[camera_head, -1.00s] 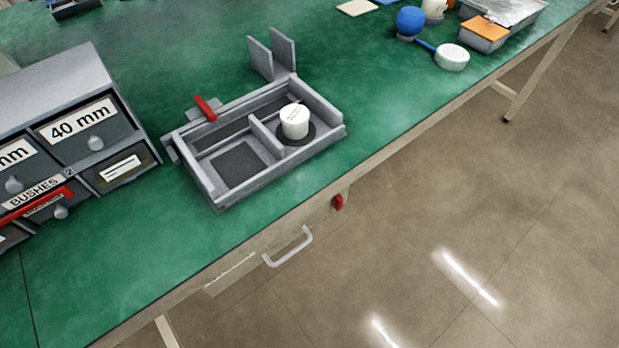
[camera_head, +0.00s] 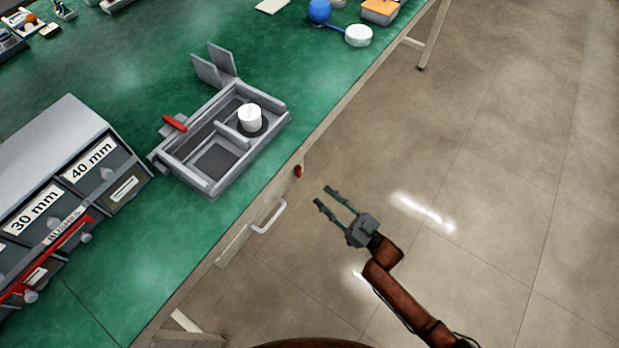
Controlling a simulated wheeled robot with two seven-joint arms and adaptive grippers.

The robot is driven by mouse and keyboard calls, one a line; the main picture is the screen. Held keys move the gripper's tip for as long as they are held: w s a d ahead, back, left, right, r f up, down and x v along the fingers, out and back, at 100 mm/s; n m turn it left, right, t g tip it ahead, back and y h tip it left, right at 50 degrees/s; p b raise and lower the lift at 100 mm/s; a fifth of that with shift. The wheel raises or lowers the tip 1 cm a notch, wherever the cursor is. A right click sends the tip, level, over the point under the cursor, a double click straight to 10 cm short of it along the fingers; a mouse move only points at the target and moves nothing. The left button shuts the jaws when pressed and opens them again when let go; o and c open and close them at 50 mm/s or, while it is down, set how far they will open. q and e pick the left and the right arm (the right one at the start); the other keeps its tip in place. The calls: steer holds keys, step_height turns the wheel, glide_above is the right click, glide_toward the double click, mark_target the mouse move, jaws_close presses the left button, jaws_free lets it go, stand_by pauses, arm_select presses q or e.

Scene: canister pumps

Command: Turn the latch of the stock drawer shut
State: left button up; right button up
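The stock drawer (camera_head: 236,243) is under the front edge of the green bench, with a pale bar handle (camera_head: 269,217). It looks closed against the bench front. Its small red latch (camera_head: 298,171) is on the bench front, up and to the right of the handle; its exact turn is too small to tell. My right gripper (camera_head: 327,196) is over the floor, to the right of the handle and below the latch in the picture. Its two fingers are apart with nothing between them, and it touches nothing. My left gripper is not in view.
On the bench (camera_head: 145,240) stands a grey divided tray (camera_head: 206,187) with a white cylinder (camera_head: 250,118) and a red lever (camera_head: 175,123). A grey drawer cabinet (camera_head: 50,150) with a red bar stands at left. The floor (camera_head: 480,200) to the right is clear.

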mark_target(301, 171)
steer(key=shift+n+g+y, duration=0.4)
steer(key=shift+y, duration=0.1)
steer(key=x, duration=0.2)
steer(key=r+b+x, duration=0.1)
steer(key=x, duration=0.5)
steer(key=shift+w+d+r+b, duration=0.15)
steer(key=shift+d+r+b, duration=0.15)
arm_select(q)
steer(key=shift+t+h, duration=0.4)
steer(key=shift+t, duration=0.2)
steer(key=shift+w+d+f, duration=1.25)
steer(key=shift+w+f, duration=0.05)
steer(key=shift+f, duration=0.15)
arm_select(e)
steer(key=shift+x, duration=0.8)
steer(key=shift+r, duration=0.15)
steer(key=shift+c, duration=0.3)
jaws_close()
steer(key=shift+d, duration=0.1)
